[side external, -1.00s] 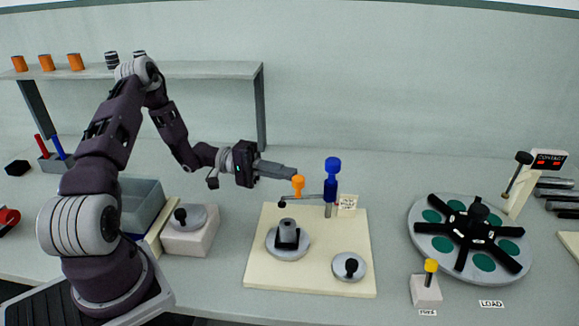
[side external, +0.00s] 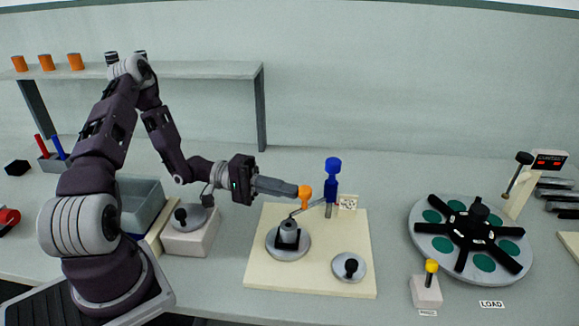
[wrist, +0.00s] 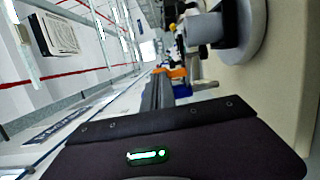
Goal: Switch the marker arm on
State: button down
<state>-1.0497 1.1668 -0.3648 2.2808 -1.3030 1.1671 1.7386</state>
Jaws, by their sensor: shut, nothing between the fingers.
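The marker arm (side external: 313,208) is a thin grey bar reaching left from the post with the blue top (side external: 332,180). An orange knob (side external: 305,197) stands on it. The bar's free end is over or close to the small spindle (side external: 288,232) on the cream board. My gripper (side external: 297,191) is shut, with its fingertips at the left side of the orange knob, appearing to touch it. In the wrist view the orange knob (wrist: 176,72) shows just past my fingertips, with blue behind it. The fingers partly hide the knob there.
The cream board (side external: 270,284) also carries a grey disc with a black knob (side external: 350,267). A yellow-topped lever (side external: 427,288) and a turntable with green pads (side external: 470,238) stand at right. A grey block (side external: 190,236) is below my forearm.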

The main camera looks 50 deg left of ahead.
jog(key=shift+s+d+g, duration=0.2)
jog(key=shift+d+g, duration=0.1)
jog(key=shift+d, duration=0.2)
jog(key=s+a+r, duration=0.1)
jog(key=a+r, duration=0.2)
jog(key=r, duration=0.4)
jog(key=shift+a, duration=0.2)
jog(key=shift+s, duration=0.1)
